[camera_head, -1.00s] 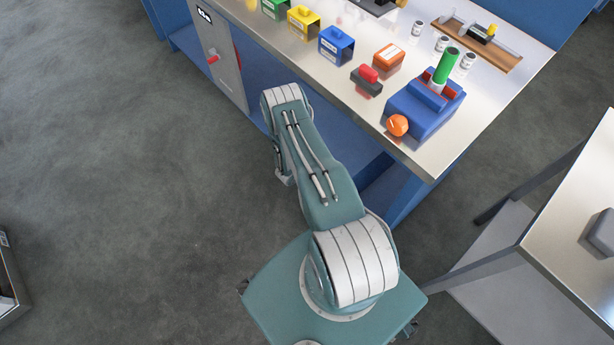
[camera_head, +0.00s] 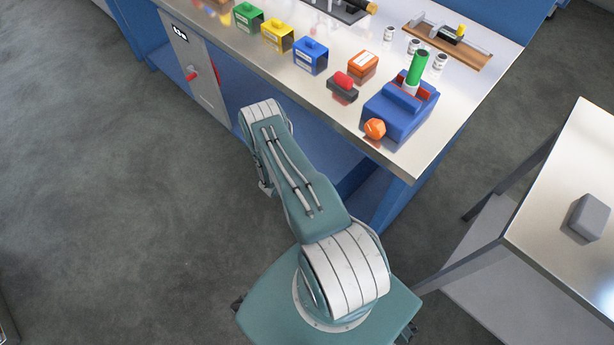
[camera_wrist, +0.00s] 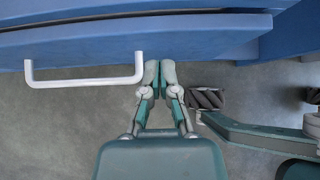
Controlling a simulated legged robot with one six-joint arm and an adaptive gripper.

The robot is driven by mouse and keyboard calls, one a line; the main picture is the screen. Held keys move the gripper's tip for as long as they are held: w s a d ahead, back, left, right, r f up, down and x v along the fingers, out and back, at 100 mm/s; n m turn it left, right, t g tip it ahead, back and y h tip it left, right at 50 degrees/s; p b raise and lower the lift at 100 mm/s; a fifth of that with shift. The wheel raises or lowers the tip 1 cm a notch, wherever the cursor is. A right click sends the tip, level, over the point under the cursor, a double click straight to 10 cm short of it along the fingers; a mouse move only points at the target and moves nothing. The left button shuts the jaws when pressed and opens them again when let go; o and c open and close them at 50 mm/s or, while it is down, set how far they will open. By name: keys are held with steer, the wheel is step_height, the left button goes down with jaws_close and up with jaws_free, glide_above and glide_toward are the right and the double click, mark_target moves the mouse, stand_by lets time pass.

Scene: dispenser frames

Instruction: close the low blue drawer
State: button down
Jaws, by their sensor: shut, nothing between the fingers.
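In the wrist view the low blue drawer (camera_wrist: 200,38) spans the top of the picture, with a white bar handle (camera_wrist: 85,76) on its front at the left. A dark gap runs along its upper edge; I cannot tell how far out it stands. My gripper (camera_wrist: 159,66) is shut and empty. Its fingertips are at the drawer's lower edge, just right of the handle; I cannot tell if they touch.
A grey cabinet door (camera_head: 190,70) is at the left. A side table (camera_head: 560,215) stands at the right.

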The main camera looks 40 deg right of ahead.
steer(key=v, duration=1.1)
steer(key=shift+a+f, duration=0.35)
steer(key=w+a+r+m, duration=0.2)
steer(key=r+m, duration=0.3)
steer(key=r, duration=1.3)
steer(key=w+a+r+m, duration=0.1)
steer(key=w+r+m, duration=0.3)
steer(key=r, duration=1.3)
steer(key=s+a+r+m+y, duration=0.1)
steer(key=s+a+r+m, duration=0.15)
steer(key=r, duration=0.25)
steer(key=s+a+r+m+t+y, duration=0.1)
steer(key=s+a+r+m+y, duration=0.1)
steer(key=s+r, duration=0.25)
steer(key=s+a+r+m+y, duration=0.1)
steer(key=s+a+r+m, duration=0.1)
steer(key=r, duration=0.4)
steer(key=s+a+r+m+t+y, duration=0.1)
steer(key=s+a+r+t+y, duration=0.1)
steer(key=s+a+r, duration=0.2)
steer(key=s+a+r+m+t+y, duration=0.2)
steer(key=s+a+r+y, duration=0.1)
steer(key=s+a, duration=0.3)
steer(key=shift+s+r, duration=0.45)
steer(key=shift+s, duration=0.85)
